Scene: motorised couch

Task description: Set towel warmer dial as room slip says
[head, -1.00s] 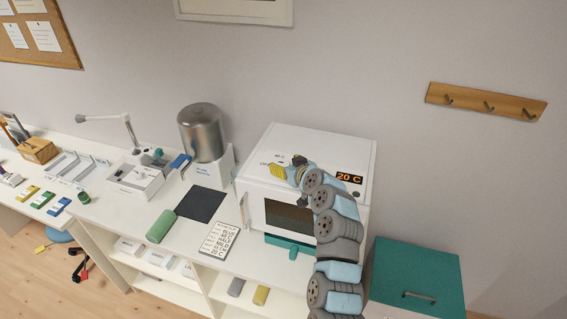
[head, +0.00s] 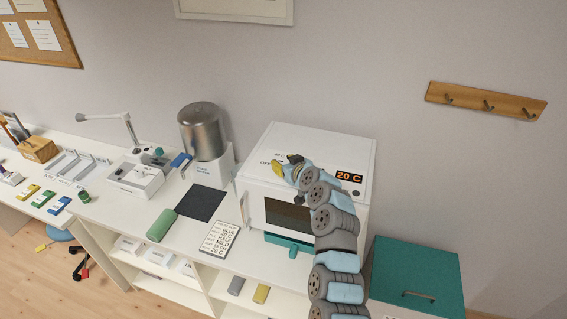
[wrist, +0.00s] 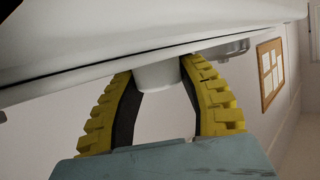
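The towel warmer (head: 340,150) is a white box with a dark window and an orange display (head: 349,177) reading "20 C". A white round dial (wrist: 158,76) stands out from its panel in the wrist view. My gripper (head: 276,169), with yellow ribbed fingers, is at the panel's left side by the "OFF" marking. In the wrist view its fingers sit on either side of the dial, pads against it. In the head view the gripper hides the dial. The room slip (head: 221,238), a white card with several lines, lies left of the warmer; I cannot read it surely.
A metal drum (head: 201,130) on a white stand, a dark mat (head: 202,204) and a green roll (head: 161,225) are left of the warmer. A teal-topped cabinet (head: 415,275) stands right. A hook rail (head: 487,101) is on the wall.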

